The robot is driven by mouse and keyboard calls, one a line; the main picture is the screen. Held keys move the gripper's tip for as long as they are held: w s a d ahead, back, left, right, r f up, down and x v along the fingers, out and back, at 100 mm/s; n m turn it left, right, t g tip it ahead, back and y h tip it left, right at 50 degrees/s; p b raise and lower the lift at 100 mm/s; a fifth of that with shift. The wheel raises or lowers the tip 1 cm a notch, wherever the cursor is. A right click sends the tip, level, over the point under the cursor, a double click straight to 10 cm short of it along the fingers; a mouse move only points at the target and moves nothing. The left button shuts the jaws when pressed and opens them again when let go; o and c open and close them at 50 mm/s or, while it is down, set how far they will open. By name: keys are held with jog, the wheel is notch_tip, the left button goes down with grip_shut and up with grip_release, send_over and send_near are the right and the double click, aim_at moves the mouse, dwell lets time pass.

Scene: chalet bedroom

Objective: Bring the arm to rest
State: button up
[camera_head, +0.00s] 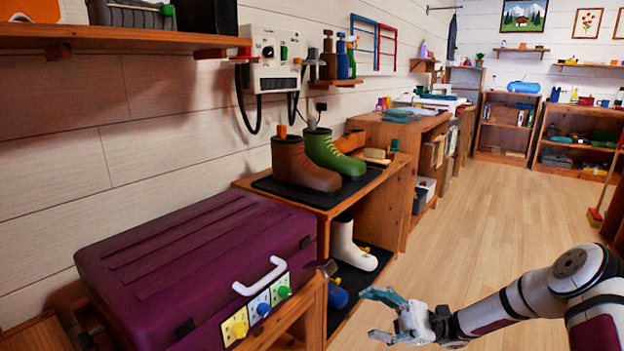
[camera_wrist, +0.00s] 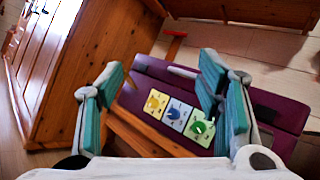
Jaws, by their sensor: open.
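My gripper (camera_head: 382,315) is at the end of my arm at the lower right of the head view. It is held over the floor, to the right of the purple case (camera_head: 190,255). In the wrist view, its two teal-padded fingers (camera_wrist: 158,92) stand wide apart with nothing between them. The purple case, which also shows in the wrist view (camera_wrist: 275,105), lies beyond the fingers. Its front has a white handle and yellow, blue and green knobs. My gripper appears apart from the case and the furniture.
A wooden shoe bench (camera_head: 325,213) holds a brown boot (camera_head: 302,165), a green boot (camera_head: 335,152) and, below, a white boot (camera_head: 350,243). A wall shelf (camera_head: 120,38) overhangs the case. The wooden floor (camera_head: 480,215) is clear in the middle. A broom (camera_head: 601,195) leans at the right.

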jog(key=s+a+r+n+g+h, duration=0.3)
jog(key=s+r+n+h, duration=0.3)
jog(key=s+r+h, duration=0.8)
jog(key=s+d+r+n+t+h, duration=0.15)
jog(key=s+d+t+h, duration=0.3)
jog(key=s, duration=0.55)
jog(key=s+d+n+t+h, duration=0.2)
jog(key=s+d+t+h, duration=0.25)
jog(key=s, duration=0.65)
notch_tip(320, 180, up, 38)
jog(key=t+p, duration=0.4)
jog(key=p, duration=3.2)
jog(key=shift+w, duration=0.15)
jog(key=shift+c, duration=0.2)
